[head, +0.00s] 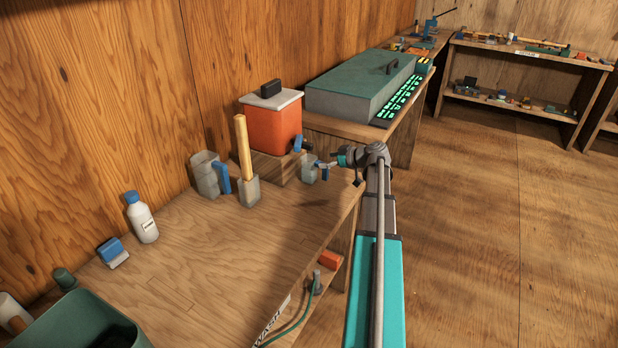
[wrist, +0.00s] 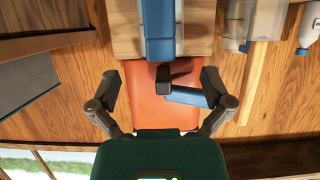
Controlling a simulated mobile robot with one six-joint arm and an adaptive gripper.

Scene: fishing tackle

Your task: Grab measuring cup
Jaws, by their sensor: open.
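A small grey cup with a blue handle, which I take to be the measuring cup (head: 308,174), stands on the bench in front of the orange dispenser, its handle turned toward my gripper. My gripper (head: 333,163) is close to the right of that handle. In the wrist view the blue handle (wrist: 158,32) is at top centre. The open gripper (wrist: 162,78) has one finger on each side of the handle's line, with gaps. The handle hides most of the cup's body there. I cannot tell whether the fingertips reach the handle.
The orange dispenser (head: 273,127) stands on a wooden block behind, its blue tap (wrist: 190,97) near my gripper in the wrist view. A wooden stick (head: 243,147) stands in a grey holder beside a larger grey jug (head: 205,178).

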